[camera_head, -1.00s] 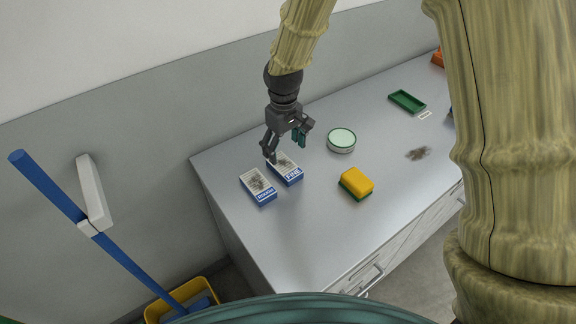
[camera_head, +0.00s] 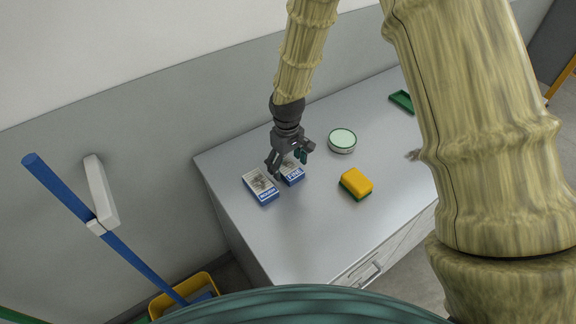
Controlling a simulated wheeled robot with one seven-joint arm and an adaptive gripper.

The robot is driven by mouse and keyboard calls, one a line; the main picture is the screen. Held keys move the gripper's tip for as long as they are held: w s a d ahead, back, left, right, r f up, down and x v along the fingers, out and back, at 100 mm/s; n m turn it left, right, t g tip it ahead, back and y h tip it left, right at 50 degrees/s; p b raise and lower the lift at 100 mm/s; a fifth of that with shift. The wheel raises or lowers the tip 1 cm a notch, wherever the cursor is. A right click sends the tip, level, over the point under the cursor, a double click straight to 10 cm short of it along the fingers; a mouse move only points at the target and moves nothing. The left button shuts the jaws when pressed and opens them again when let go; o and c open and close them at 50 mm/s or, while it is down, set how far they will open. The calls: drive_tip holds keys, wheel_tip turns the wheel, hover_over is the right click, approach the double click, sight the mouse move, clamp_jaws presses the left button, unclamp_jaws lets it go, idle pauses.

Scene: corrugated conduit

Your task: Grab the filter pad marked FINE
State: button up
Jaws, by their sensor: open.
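The filter pad marked FINE (camera_head: 293,175) is a blue-edged block with a pale, dark-smudged top, lying on the grey counter (camera_head: 330,235). A similar pad (camera_head: 262,187) lies just left of it; its label looks like ROUGH, though the letters are small. My gripper (camera_head: 287,164) is open and points down over the back part of the FINE pad, hiding some of its top. I cannot tell whether the fingers touch the pad.
A yellow and green sponge (camera_head: 356,183) lies to the right, with a round pale-green tin (camera_head: 342,140) behind it. A green tray (camera_head: 402,101) sits at the far right. A blue-handled tool (camera_head: 75,205) stands left of the counter by a yellow bucket (camera_head: 203,283).

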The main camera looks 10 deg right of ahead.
drive_tip(key=c, duration=1.1)
drive_tip(key=shift+c, duration=0.2)
drive_tip(key=shift+r, duration=0.15)
